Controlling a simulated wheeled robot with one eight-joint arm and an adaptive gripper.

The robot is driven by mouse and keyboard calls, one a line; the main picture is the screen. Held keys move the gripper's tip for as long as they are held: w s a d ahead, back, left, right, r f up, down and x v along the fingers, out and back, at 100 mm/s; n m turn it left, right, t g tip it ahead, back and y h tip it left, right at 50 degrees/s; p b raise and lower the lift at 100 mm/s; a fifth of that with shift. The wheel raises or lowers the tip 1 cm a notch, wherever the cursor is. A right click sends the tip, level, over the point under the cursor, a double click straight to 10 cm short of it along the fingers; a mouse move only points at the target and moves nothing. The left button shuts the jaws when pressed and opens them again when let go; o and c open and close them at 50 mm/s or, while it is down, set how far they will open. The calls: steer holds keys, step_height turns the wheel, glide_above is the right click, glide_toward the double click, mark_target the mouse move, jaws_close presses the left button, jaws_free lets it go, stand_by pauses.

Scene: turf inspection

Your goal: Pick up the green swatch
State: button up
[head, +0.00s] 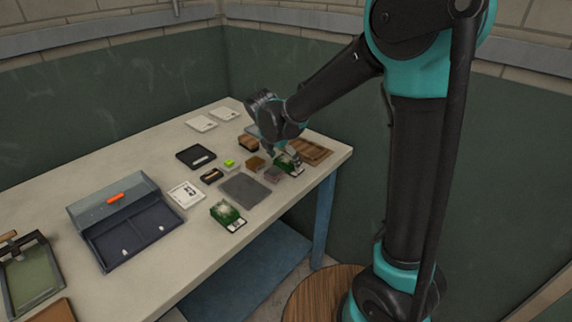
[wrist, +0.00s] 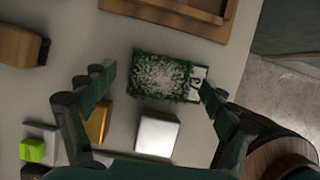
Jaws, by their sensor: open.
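A green turf swatch (wrist: 162,78) with pale speckled fill and a white label lies on the table below my gripper. In the head view this swatch (head: 287,166) is partly covered by my gripper (head: 282,150). In the wrist view my gripper (wrist: 157,82) is open, one finger left of the swatch and the other overlapping its label end. Nothing is held. I cannot tell the height between fingertips and swatch. A second, similar green swatch (head: 226,212) with a white label lies nearer the table's front edge.
A brown block (wrist: 22,47), a wooden tray (wrist: 190,18), a silver block (wrist: 157,135), an amber block (wrist: 98,122) and a bright green cube (wrist: 33,150) surround the swatch. A grey mat (head: 245,190) and a dark open case (head: 135,235) lie farther left on the table (head: 185,265).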

steer(key=shift+c, duration=0.3)
steer(key=c, duration=0.8)
steer(key=shift+r, duration=0.1)
